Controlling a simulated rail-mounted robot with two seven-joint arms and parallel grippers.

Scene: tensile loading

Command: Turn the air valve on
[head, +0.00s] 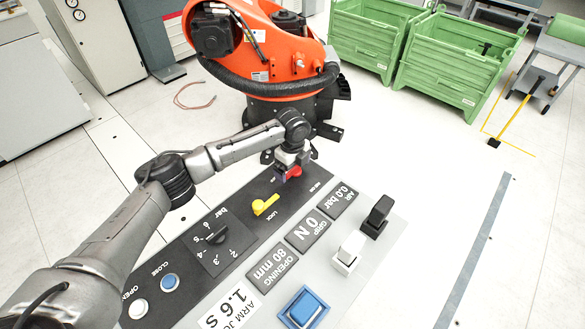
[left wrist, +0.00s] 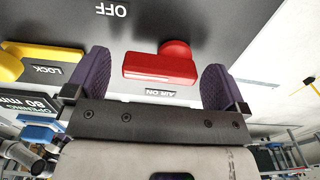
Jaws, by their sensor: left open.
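The red air valve handle (head: 292,172) is at the far end of the dark control panel, partly hidden by my left gripper (head: 290,160) in the head view. In the left wrist view the red handle (left wrist: 160,66) lies between the two purple fingers of my open left gripper (left wrist: 156,70). Gaps show on both sides of the handle. An AIR ON label is just below the handle and an OFF label is above it, upside down. The AIR display (head: 344,198) reads 0.0 bar. My right gripper is not in view.
A yellow LOCK lever (head: 265,204) is close to the valve; it also shows in the wrist view (left wrist: 38,58). A black pressure knob (head: 216,235), black rocker (head: 378,215), white rocker (head: 347,252) and blue button (head: 303,307) share the panel. An orange robot (head: 275,50) stands behind.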

